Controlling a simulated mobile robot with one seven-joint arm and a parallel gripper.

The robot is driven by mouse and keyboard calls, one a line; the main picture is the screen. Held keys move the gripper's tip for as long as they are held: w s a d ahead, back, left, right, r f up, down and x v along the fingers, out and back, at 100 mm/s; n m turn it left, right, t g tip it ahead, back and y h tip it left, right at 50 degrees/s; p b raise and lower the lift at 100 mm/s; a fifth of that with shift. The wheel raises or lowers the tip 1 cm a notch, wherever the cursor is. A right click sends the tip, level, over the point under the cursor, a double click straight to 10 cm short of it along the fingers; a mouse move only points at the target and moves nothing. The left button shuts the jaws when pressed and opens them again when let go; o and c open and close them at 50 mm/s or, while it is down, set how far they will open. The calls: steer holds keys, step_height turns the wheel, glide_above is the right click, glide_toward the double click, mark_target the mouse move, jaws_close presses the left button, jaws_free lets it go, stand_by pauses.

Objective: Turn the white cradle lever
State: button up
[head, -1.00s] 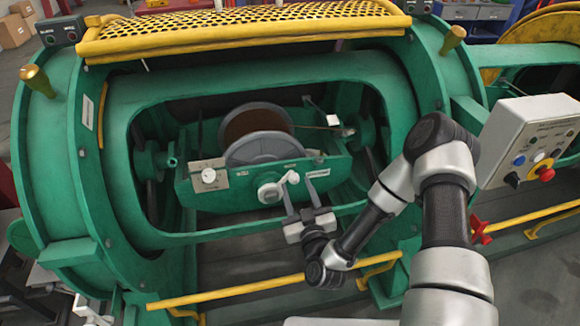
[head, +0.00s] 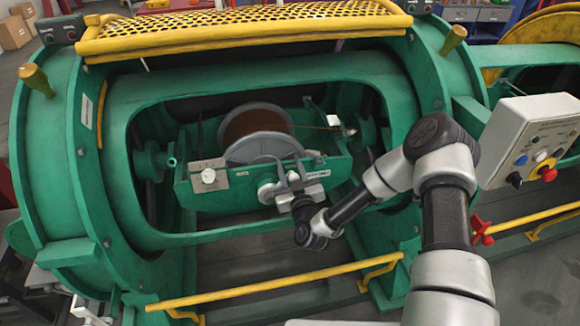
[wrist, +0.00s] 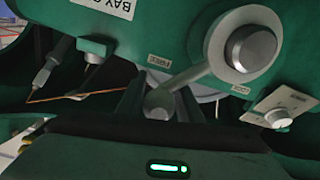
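The white cradle lever (head: 266,192) is on the front of the green cradle (head: 235,193), below the reel. In the wrist view the lever (wrist: 215,63) runs from its round hub with a grey centre down-left to a rounded knob (wrist: 158,103). My gripper (head: 291,177) is at the lever's knob end and hides much of it in the head view. In the wrist view the gripper (wrist: 157,98) has its two dark fingers apart, one on each side of the knob. I cannot tell whether they touch it.
Small labels (wrist: 158,61) sit near the lever. A reel (head: 255,132) stands in the cradle, and a white plate with a dial (head: 208,177) is left of the lever. The green drum opening surrounds the cradle. A yellow rail (head: 260,290) crosses in front; a control box (head: 535,140) stands right.

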steer(key=shift+d, duration=0.15)
jaws_close()
